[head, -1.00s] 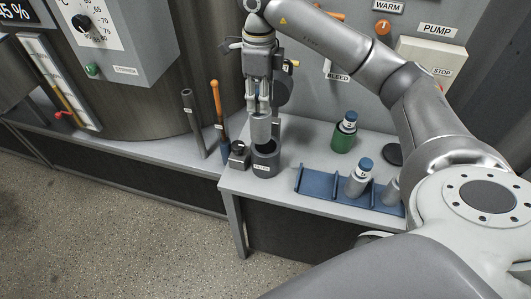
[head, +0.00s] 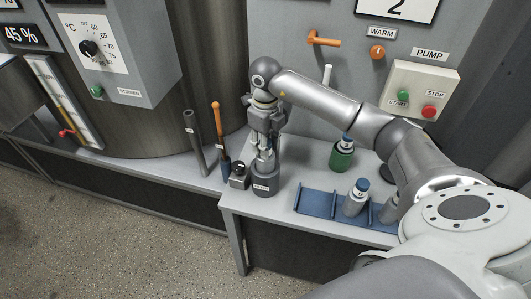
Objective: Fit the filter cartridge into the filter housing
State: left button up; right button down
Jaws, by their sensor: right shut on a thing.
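The filter housing (head: 264,184) is a dark grey open cup with a white label, standing near the left end of the small side table. My right gripper (head: 263,156) points down directly over it, shut on the filter cartridge (head: 263,166), a pale grey cylinder. The cartridge is upright and its lower end is hidden behind the housing's rim, so it seems to be at least partly inside. How deep it sits cannot be told. My left gripper is out of view.
A blue rack (head: 318,202) with a blue-capped grey bottle (head: 356,201) stands to the right. A small black-topped block (head: 239,174) stands close left of the housing. A control box (head: 419,90) is on the back wall.

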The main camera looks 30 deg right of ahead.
jog(key=shift+f, duration=0.8)
notch_tip(320, 180, down, 4)
jog(key=shift+r+p, duration=0.1)
jog(key=shift+p, duration=0.6)
jog(key=shift+f, duration=0.25)
jog(key=c, duration=1)
grip_release()
jog(key=shift+c, duration=0.2)
jog(key=shift+r, duration=0.1)
